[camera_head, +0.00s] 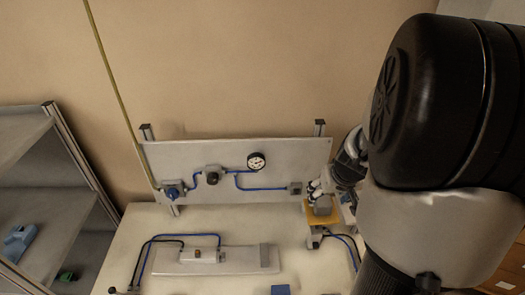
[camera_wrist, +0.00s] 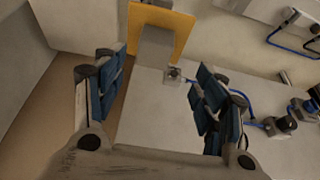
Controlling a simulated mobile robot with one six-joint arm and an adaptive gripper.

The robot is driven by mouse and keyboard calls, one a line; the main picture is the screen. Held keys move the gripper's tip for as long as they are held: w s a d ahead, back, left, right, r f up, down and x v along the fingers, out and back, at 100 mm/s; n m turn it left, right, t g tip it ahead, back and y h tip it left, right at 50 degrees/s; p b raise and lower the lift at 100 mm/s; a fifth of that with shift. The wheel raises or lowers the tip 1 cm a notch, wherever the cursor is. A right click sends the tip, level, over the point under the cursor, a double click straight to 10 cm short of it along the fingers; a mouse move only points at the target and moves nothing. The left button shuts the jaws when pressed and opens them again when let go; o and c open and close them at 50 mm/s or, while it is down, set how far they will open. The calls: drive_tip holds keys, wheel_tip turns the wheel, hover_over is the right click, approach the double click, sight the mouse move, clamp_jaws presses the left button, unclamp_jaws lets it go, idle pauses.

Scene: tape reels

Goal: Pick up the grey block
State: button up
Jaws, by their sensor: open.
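The grey block (camera_head: 322,206) stands against an orange-yellow plate (camera_head: 332,218) at the right of the bench in the head view. In the wrist view the grey block (camera_wrist: 153,50) is at the top centre, in front of the orange plate (camera_wrist: 182,24). My gripper (camera_head: 315,189) is close to the block in the head view, partly hidden by my arm. In the wrist view my gripper (camera_wrist: 158,78) is open, with blue-padded fingers apart and nothing between the pads. The block lies beyond the fingertips, in line with the gap; I cannot tell the exact distance.
A pale upright panel (camera_head: 225,153) with a gauge (camera_head: 256,161) and blue tubing stands behind the bench. A flat grey plate (camera_head: 235,262) lies on the bench, left of the block. Blue hoses and a fitting (camera_head: 314,236) are just below the block. A shelf (camera_head: 50,190) stands left.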

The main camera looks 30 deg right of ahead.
sight(324, 201)
drive_tip(key=x, duration=0.4)
drive_tip(key=shift+b, duration=0.35)
drive_tip(key=x, duration=0.2)
drive_tip(key=d+b+x, duration=0.1)
drive_tip(key=x, duration=0.2)
drive_tip(key=shift+w, duration=0.15)
drive_tip(key=c, duration=1.3)
drive_tip(key=shift+r, duration=0.1)
